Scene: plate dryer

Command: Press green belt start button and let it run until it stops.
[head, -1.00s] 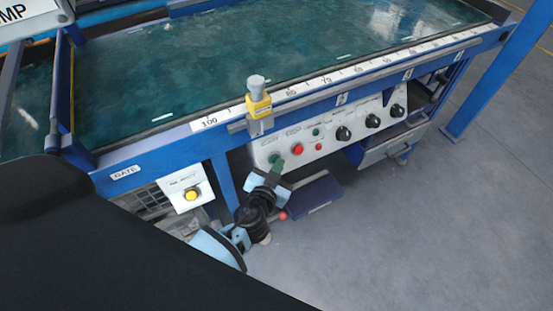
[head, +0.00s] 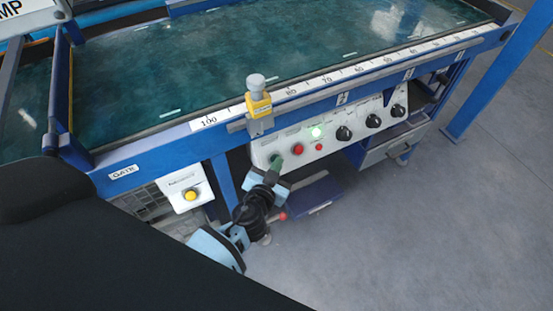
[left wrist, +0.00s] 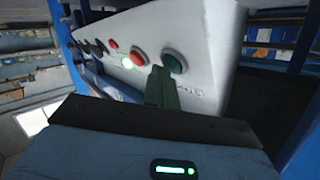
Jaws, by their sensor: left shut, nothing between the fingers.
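The green start button (left wrist: 174,62) shows on the white control panel in the left wrist view. My left gripper (head: 277,165) is shut and empty, its fingertips at the button on the left end of the panel. In the left wrist view the fingers (left wrist: 161,88) overlap the button's edge; I cannot tell whether they touch it. A green lamp (head: 317,132) on the panel (head: 333,142) is lit. The dark green belt (head: 250,60) with white dashes lies above. My right gripper is not in view.
The red button (head: 296,149) sits just right of my gripper, with black knobs (head: 372,121) farther right. A yellow clamp (head: 259,105) stands on the ruler rail. Floor is clear at lower right.

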